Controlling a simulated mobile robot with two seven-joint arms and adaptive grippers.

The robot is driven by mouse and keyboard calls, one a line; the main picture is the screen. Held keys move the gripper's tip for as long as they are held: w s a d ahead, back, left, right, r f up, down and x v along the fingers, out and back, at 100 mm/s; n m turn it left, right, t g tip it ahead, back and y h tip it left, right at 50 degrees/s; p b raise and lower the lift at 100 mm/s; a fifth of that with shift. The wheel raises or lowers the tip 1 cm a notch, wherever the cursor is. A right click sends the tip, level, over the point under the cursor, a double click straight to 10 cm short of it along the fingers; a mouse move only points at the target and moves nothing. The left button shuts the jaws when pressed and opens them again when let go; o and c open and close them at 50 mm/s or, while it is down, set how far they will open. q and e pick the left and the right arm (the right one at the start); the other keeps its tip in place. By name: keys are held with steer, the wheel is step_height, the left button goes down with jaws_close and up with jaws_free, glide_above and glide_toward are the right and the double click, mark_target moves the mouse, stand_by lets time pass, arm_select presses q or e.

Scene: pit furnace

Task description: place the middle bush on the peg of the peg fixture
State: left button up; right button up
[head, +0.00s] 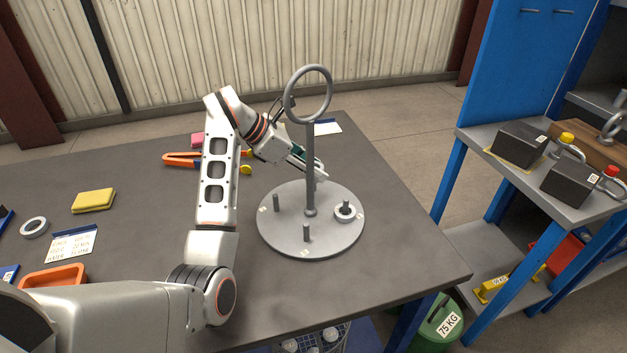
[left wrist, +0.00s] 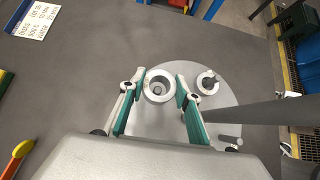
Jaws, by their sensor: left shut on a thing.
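The peg fixture (head: 330,243) is a round grey plate with short upright pegs and a tall central post (head: 310,165) topped by a ring. A pale bush (head: 345,212) sits around its right peg; it also shows in the left wrist view (left wrist: 208,84). Two bare pegs, left (head: 276,203) and front (head: 306,233), show. My left gripper (head: 320,174) is behind the post, over the plate's far side. In the left wrist view its fingers (left wrist: 160,84) are shut on another pale bush (left wrist: 159,87), hole facing the camera. I cannot tell whether a peg is below it. My right gripper is out of view.
The post and ring stand close in front of my left gripper. Orange-handled pliers (head: 180,159), a yellow sponge (head: 93,200), a tape roll (head: 34,227) and an orange tray (head: 53,277) lie on the left. The table right of the plate is clear. A blue shelf (head: 500,150) stands right.

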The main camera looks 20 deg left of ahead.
arm_select(q)
steer(key=shift+f, duration=2.05)
steer(key=o, duration=1.4)
steer(key=shift+f, duration=0.15)
steer(key=shift+c, duration=0.2)
steer(key=shift+a+r, duration=0.15)
steer(key=shift+r, duration=0.15)
steer(key=v, duration=1.1)
steer(key=shift+s+r+p, duration=0.2)
steer(key=shift+s+p, duration=0.05)
steer(key=shift+p, duration=0.05)
steer(key=shift+a, duration=0.15)
